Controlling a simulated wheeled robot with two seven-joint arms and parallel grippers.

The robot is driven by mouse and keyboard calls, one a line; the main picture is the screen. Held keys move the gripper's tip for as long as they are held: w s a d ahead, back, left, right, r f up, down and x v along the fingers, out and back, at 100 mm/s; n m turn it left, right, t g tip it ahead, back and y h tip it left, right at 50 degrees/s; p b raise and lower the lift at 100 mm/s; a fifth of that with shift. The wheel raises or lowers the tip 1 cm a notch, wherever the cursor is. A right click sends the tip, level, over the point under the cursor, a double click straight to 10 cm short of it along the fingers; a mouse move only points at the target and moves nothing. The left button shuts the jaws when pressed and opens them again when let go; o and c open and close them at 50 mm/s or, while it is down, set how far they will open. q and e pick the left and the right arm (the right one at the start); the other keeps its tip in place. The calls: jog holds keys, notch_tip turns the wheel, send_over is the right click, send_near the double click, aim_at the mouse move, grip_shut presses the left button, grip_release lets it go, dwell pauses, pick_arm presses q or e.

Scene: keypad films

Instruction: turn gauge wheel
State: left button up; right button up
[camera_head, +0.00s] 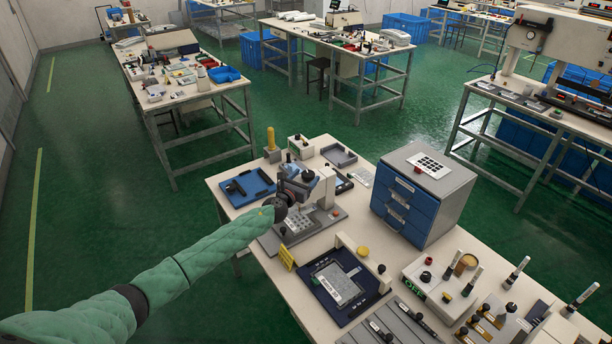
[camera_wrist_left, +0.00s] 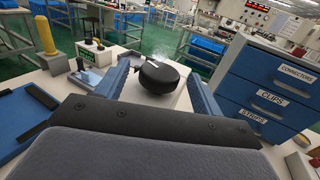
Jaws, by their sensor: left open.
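The gauge wheel is a black round knob (camera_wrist_left: 159,75) with a pale mark on top, seen in the left wrist view on a white body. My left gripper (camera_wrist_left: 161,80) is open, with one blue-grey finger on each side of the wheel. A gap seems to show between wheel and fingers, but I cannot tell whether either touches. In the head view my left gripper (camera_head: 300,176) is at the white gauge stand (camera_head: 325,186), and the wheel is mostly hidden there. My right gripper is not in view.
A blue drawer cabinet (camera_head: 408,210) stands right of the gauge. A dark fixture (camera_head: 345,315) sits in front. Several tools crowd the right front.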

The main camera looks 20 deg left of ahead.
pick_arm(q)
jog(key=shift+w+d, duration=0.1)
jog(key=shift+w, duration=0.35)
jog(key=c, duration=1)
